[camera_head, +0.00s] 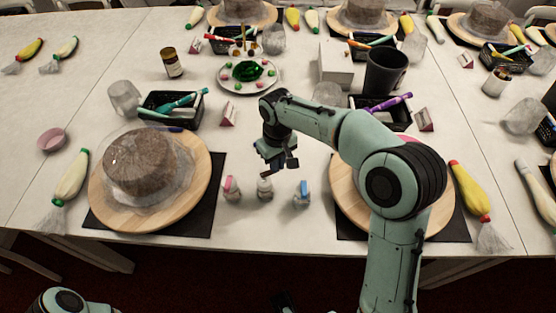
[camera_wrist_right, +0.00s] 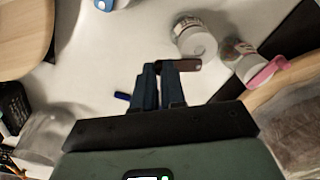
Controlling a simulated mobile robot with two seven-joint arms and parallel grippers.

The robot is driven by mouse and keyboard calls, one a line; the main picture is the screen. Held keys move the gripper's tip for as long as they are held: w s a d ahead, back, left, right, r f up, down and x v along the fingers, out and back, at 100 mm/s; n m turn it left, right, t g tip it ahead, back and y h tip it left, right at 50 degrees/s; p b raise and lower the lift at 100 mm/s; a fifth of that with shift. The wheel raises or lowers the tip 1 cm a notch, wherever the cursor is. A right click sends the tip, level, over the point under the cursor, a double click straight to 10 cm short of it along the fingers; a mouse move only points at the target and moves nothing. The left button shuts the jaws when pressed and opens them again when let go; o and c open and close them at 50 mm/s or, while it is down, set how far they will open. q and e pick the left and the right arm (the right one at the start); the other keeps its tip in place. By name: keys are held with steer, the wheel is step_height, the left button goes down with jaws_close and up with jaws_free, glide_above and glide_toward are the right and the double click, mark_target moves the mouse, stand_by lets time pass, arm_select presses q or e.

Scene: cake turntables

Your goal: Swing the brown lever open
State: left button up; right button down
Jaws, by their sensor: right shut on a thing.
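The brown lever (camera_wrist_right: 183,65) is a short flat piece at the fingertips of my right gripper (camera_wrist_right: 171,68) in the right wrist view. The fingers are close together on it. In the head view my right gripper (camera_head: 277,166) points down just above the middle bottle (camera_head: 265,188), and a small brown tip (camera_head: 266,174) shows below it. In the right wrist view the pale lid of that bottle (camera_wrist_right: 197,42) lies just beyond the lever. I cannot tell whether the lever joins the lid. My left gripper is out of view.
A pink-capped bottle (camera_head: 231,188) and a blue-capped bottle (camera_head: 302,193) flank the middle one. Wrapped cake (camera_head: 140,161) stands on a wooden turntable (camera_head: 195,192) at left. My right arm covers part of another turntable (camera_head: 347,190).

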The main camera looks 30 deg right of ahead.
stand_by(0.3)
steer(key=c, duration=1.2)
jaws_free()
steer(key=shift+r, duration=0.1)
step_height(320, 180, up, 13)
steer(key=p, duration=0.2)
steer(key=shift+r+p, duration=0.1)
steer(key=shift+p, duration=0.3)
